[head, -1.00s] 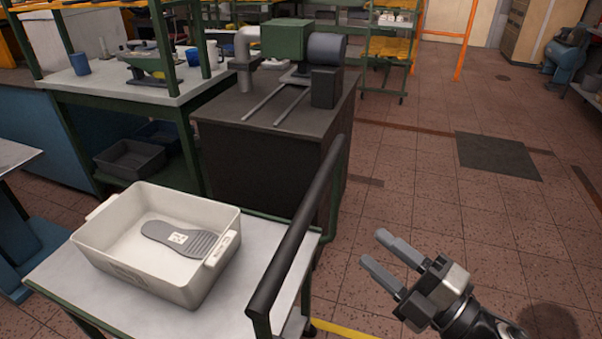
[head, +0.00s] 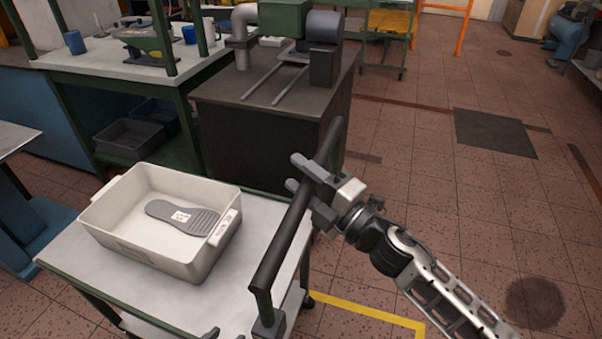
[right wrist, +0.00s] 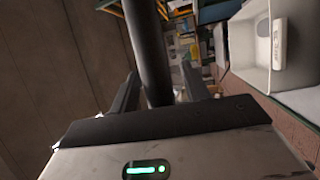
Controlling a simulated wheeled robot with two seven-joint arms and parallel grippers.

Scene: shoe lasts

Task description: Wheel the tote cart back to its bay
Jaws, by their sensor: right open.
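The tote cart has a pale grey top (head: 110,255), a green frame and a dark push handle (head: 283,240) along its right side. A white tote (head: 150,245) stands on the top with a grey shoe-sole shape (head: 190,217) in it. My right gripper (head: 297,172) is open at the far half of the handle. In the right wrist view the handle (right wrist: 150,50) runs between the two open fingers (right wrist: 160,92); I cannot tell whether either touches it.
A dark machine cabinet (head: 255,135) stands just beyond the cart. A green-framed workbench (head: 130,72) holds cups, with grey bins below. Yellow floor tape (head: 365,312) lies right of the cart. A dark floor mat (head: 495,133) is further right; the tiled floor around it is open.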

